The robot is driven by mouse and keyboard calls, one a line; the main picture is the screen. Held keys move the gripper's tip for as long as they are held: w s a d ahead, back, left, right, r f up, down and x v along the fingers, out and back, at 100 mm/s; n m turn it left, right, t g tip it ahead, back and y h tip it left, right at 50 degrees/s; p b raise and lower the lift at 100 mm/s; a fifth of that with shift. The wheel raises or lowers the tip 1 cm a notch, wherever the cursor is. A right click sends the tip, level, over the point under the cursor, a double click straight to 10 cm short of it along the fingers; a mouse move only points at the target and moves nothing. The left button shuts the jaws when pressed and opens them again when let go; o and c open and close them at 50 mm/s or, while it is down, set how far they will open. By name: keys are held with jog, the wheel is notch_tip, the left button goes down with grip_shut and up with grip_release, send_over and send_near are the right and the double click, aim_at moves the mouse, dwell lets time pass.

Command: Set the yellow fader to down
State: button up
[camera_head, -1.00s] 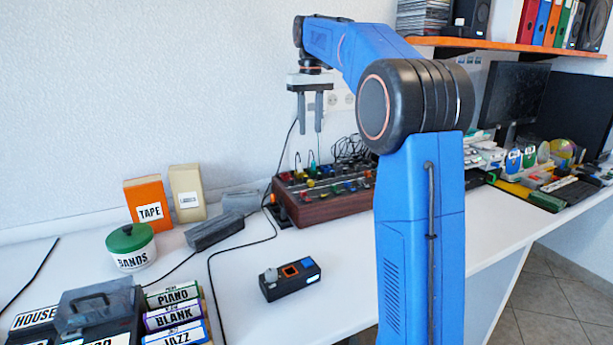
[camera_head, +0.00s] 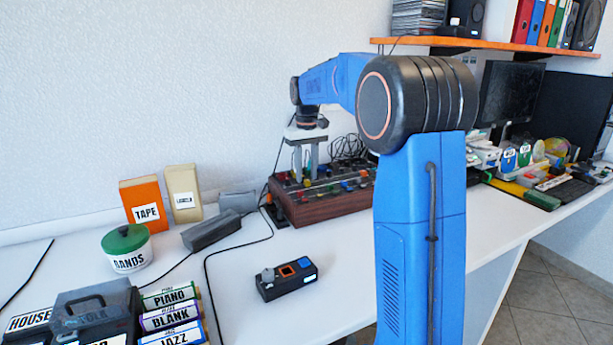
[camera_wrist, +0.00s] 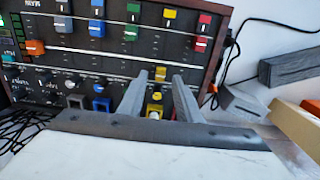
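The mixer (camera_head: 325,208) is a dark panel in a brown wooden case, standing on the desk behind my arm. In the wrist view its panel (camera_wrist: 110,66) carries coloured caps. One yellow cap (camera_wrist: 169,14) is at the top of the picture. Another yellow piece (camera_wrist: 160,73) shows between my fingertips, with a yellow knob (camera_wrist: 157,96) nearer me. My gripper (camera_head: 306,179) points down over the mixer. In the wrist view my gripper (camera_wrist: 161,77) is open, its fingers apart; contact with the panel is unclear.
A small dark button box (camera_head: 287,280) lies on the desk in front. A green-lidded tin (camera_head: 127,248), an orange box (camera_head: 145,203) and a cream box (camera_head: 183,193) stand left. Cables lie around the mixer. An orange shelf (camera_head: 480,43) hangs above right.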

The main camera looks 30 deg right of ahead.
aim_at(315, 193)
jog(key=shift+f, duration=0.7)
jog(key=shift+c, duration=0.7)
grip_shut()
jog(key=shift+s, duration=2.9)
jog(key=shift+o, duration=0.7)
grip_release()
jog(key=shift+r, duration=0.15)
notch_tip(315, 193, up, 17)
